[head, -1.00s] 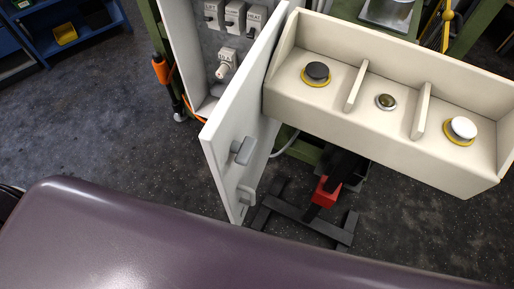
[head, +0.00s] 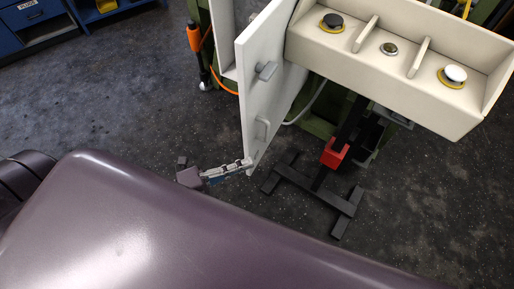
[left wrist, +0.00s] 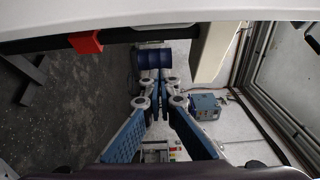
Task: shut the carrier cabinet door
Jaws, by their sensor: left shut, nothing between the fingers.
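The carrier cabinet door (head: 263,88) is a white panel standing open, seen nearly edge-on, with two grey fittings on its face. Part of the cabinet (head: 228,42) shows to its left. My left gripper (head: 246,163) is shut and empty, with its tips at the door's lower end; I cannot tell whether they touch it. In the left wrist view the closed blue fingers (left wrist: 152,79) point away from the camera, and a pale panel (left wrist: 160,14) crosses the top. My right gripper is out of view.
A cream button box (head: 390,62) stands right of the door. A dark floor stand with a red block (head: 334,153) is below it. A blue drum (left wrist: 150,57) shows beyond the fingers.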

